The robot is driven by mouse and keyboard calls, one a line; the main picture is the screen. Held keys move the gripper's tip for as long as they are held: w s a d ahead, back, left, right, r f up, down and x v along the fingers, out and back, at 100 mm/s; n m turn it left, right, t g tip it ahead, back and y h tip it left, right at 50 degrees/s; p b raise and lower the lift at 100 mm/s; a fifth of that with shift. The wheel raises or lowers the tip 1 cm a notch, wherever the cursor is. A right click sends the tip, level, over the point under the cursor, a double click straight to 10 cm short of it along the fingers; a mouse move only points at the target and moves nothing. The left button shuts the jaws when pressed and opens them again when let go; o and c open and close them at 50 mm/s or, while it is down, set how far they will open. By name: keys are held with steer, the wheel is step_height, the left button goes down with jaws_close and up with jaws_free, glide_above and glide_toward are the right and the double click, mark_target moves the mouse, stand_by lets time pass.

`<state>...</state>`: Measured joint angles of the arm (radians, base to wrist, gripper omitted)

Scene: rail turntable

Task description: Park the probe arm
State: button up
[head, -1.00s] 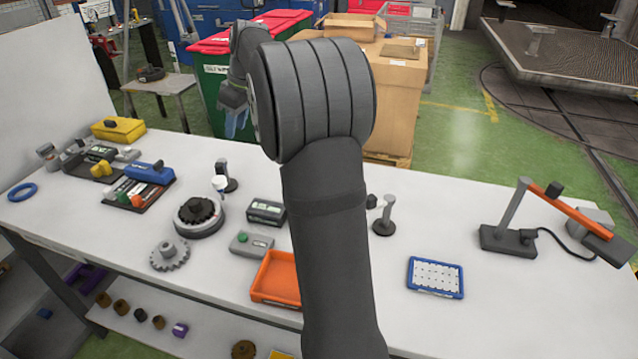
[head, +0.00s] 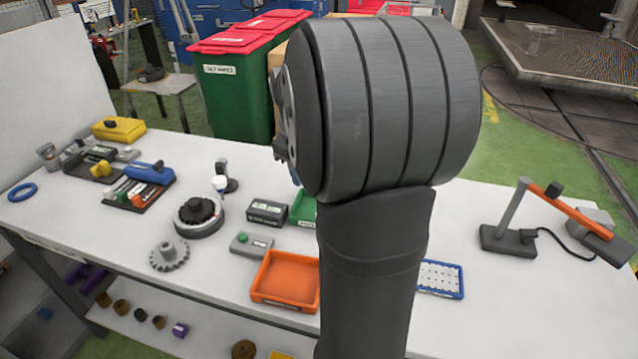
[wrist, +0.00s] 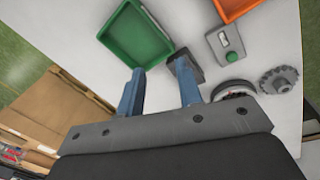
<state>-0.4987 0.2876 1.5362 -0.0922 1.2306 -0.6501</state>
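The probe arm (head: 570,207) is an orange bar with a dark knob, held on a grey post above a dark base (head: 508,240) at the right end of the table. Its orange bar slopes down to the right toward a grey block (head: 592,220); I cannot tell whether they touch. A black cable runs from the base. The probe arm is not in the wrist view. My gripper (wrist: 160,77) is open and empty, with two blue fingers apart above the table. It is far left of the probe arm, and in the head view my own arm mostly hides it.
In the wrist view a green tray (wrist: 118,50) and a dark display box (wrist: 190,70) lie near the fingertips. An orange tray (head: 285,298), button box (head: 251,245), round turntable (head: 198,230) and gear (head: 169,256) stand left. A blue-rimmed tray (head: 461,293) lies between my arm and the probe arm.

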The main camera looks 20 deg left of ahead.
steer(key=shift+m+h, duration=0.3)
steer(key=shift+h, duration=0.2)
steer(key=shift+s+d+f, duration=0.25)
steer(key=shift+s+d, duration=0.1)
steer(key=shift+d, duration=0.4)
steer(key=shift+s+d+f, duration=0.3)
steer(key=shift+s+d, duration=0.05)
steer(key=shift+d, duration=0.35)
steer(key=shift+s+d+f, duration=0.25)
steer(key=shift+s+d, duration=0.1)
steer(key=shift+d, duration=0.4)
jaws_close()
steer(key=s+a+m+t+h, duration=0.25)
steer(key=a+m+t, duration=0.4)
steer(key=a, duration=3.25)
steer(key=w+f, duration=0.1)
steer(key=f, duration=0.1)
steer(key=w+d+f+m, duration=0.1)
steer(key=w+f, duration=0.1)
steer(key=f, duration=0.1)
steer(key=w+d+f+m+g+y, duration=0.1)
steer(key=f, duration=0.1)
steer(key=shift+w+d+f, duration=0.1)
steer(key=shift+w+f, duration=0.1)
steer(key=shift+f, duration=0.2)
steer(key=w+d, duration=0.2)
steer(key=shift+d+f, duration=0.2)
steer(key=shift+d, duration=0.2)
steer(key=shift+w+d, duration=0.15)
steer(key=shift+d, duration=0.3)
